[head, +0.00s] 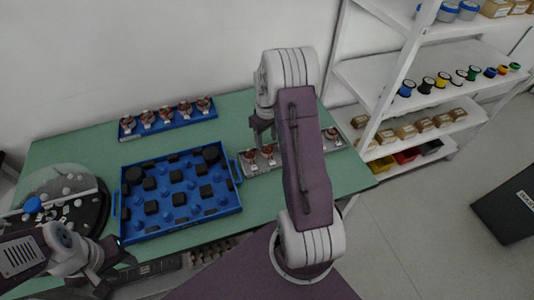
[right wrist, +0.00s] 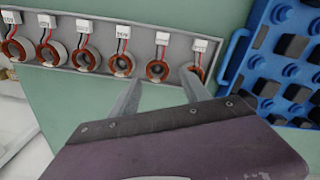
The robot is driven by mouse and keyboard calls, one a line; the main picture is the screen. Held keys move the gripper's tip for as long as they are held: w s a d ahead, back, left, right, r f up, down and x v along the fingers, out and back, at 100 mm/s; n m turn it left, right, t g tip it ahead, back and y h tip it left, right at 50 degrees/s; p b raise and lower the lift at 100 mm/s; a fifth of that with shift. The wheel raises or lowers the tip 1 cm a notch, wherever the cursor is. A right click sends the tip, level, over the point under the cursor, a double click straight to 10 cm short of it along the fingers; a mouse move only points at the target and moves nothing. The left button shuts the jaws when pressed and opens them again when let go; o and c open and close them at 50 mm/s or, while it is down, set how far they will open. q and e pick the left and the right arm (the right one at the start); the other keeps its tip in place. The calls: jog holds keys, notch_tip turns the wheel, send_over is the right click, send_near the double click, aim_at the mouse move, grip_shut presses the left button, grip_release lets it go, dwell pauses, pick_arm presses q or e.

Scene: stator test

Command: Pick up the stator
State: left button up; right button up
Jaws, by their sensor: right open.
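Several stators, copper-coloured rings with red and black leads and white tags, sit in a row in a grey tray (right wrist: 50,73). In the right wrist view my right gripper (right wrist: 161,76) is open, its fingertips at the tray's near edge. One stator (right wrist: 157,70) shows between the fingertips. The right fingertip overlaps the rightmost stator (right wrist: 195,71); I cannot tell whether they touch. In the head view the right gripper (head: 262,133) is above the grey tray, and my arm hides part of the row. My left gripper (head: 104,273) is low at the left; its jaws are unclear.
A blue tray (head: 239,205) with black blocks lies mid-table. A blue rack (head: 127,135) with more stators stands at the back. A round dark plate (head: 98,213) with small parts is at the left. White shelves (head: 430,62) with spools and boxes stand at the right.

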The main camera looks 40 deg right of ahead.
aim_at(267, 146)
jog(key=shift+d+f, duration=0.3)
jog(key=shift+f, duration=0.4)
notch_tip(267, 146, down, 5)
jog(key=shift+w+r+p, duration=0.1)
jog(key=shift+r+p, duration=0.1)
jog(key=shift+p, duration=0.15)
jog(key=shift+w+f, duration=0.1)
jog(key=shift+f, duration=0.2)
jog(key=shift+r, duration=0.1)
jog(key=c, duration=0.9)
pick_arm(q)
jog(key=shift+w+d+r, duration=0.1)
jog(key=shift+d+r, duration=0.1)
jog(key=shift+r, duration=0.2)
pick_arm(e)
grip_shut()
jog(key=shift+r, duration=0.45)
notch_tip(267, 146, up, 3)
jog(key=shift+f, duration=0.1)
pick_arm(q)
jog(key=shift+f+b, duration=0.75)
jog(key=shift+b, duration=0.05)
pick_arm(e)
jog(key=s+a+r, duration=0.1)
jog(key=s+r, duration=0.6)
jog(key=s, duration=0.4)
jog(key=shift+s+r, duration=0.15)
jog(key=shift+s, duration=0.15)
